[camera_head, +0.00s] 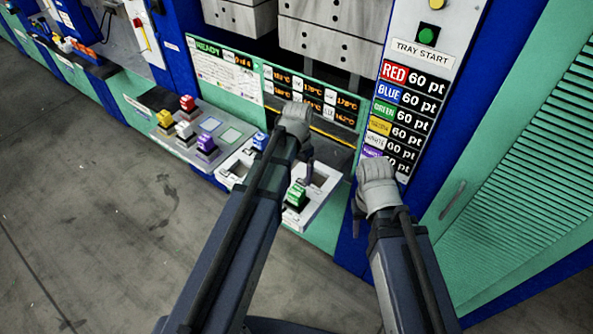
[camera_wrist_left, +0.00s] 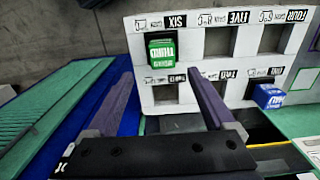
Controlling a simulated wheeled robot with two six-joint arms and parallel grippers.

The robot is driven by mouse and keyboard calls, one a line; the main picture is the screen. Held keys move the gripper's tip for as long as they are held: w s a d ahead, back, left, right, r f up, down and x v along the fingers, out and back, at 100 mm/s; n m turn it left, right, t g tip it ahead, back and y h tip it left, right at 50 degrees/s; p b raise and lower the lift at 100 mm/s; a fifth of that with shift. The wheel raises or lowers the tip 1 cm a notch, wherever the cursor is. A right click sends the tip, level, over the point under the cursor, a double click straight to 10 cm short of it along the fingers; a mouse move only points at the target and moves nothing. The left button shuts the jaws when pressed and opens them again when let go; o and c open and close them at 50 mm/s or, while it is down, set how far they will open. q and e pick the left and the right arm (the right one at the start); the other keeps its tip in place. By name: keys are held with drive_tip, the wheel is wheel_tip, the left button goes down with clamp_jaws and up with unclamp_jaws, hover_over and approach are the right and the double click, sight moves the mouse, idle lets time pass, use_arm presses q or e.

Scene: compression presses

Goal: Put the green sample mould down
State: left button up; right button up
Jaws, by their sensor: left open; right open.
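The green sample mould (camera_head: 296,196) is at the right end of the white pocketed tray (camera_head: 318,200). In the left wrist view the green mould (camera_wrist_left: 163,50) stands by the pocket labelled SIX; I cannot tell whether it is fully seated. My left gripper (camera_head: 307,168) is just above and behind it in the head view. In the wrist view its two purple fingers (camera_wrist_left: 160,78) are spread apart, with the mould beyond the tips and nothing between them. My right gripper (camera_head: 358,215) is open at the panel on the right, mostly hidden by its wrist.
A blue mould (camera_head: 260,140) sits elsewhere on the tray. Red (camera_head: 187,103), yellow (camera_head: 165,118), white (camera_head: 184,131) and purple (camera_head: 206,144) moulds stand on the ledge to the left. The press (camera_head: 330,40) rises behind; a green louvred cabinet (camera_head: 510,170) is at the right.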

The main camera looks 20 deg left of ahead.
use_arm(q)
drive_tip(key=s+d+y, duration=0.1)
drive_tip(key=s+d, duration=0.9)
drive_tip(key=s, duration=0.4)
idle(1.1)
